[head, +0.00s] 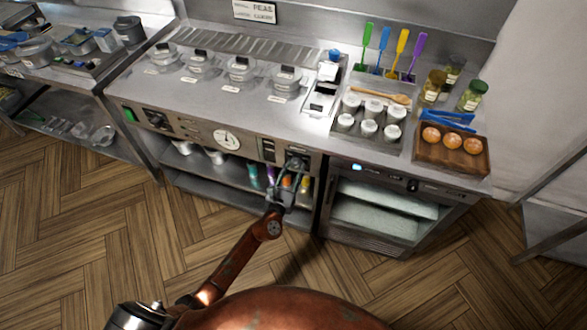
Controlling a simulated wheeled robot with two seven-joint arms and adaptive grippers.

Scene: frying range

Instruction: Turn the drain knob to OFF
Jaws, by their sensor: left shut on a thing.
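The drain knob (295,162) is a small dark knob on the steel front panel, at the right end below the counter. My left gripper (291,178) reaches up to it from below, and its fingers are shut on the knob. The fingers cover part of the knob, and its pointer and markings are too small to read. My right gripper is not in view.
The front panel (190,127) also carries a round dial (227,139), a green switch (129,115) and another dark knob (157,120). Bottles stand on the shelf below. A glass-fronted cabinet (380,215) is close on the right. The wooden floor in front is clear.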

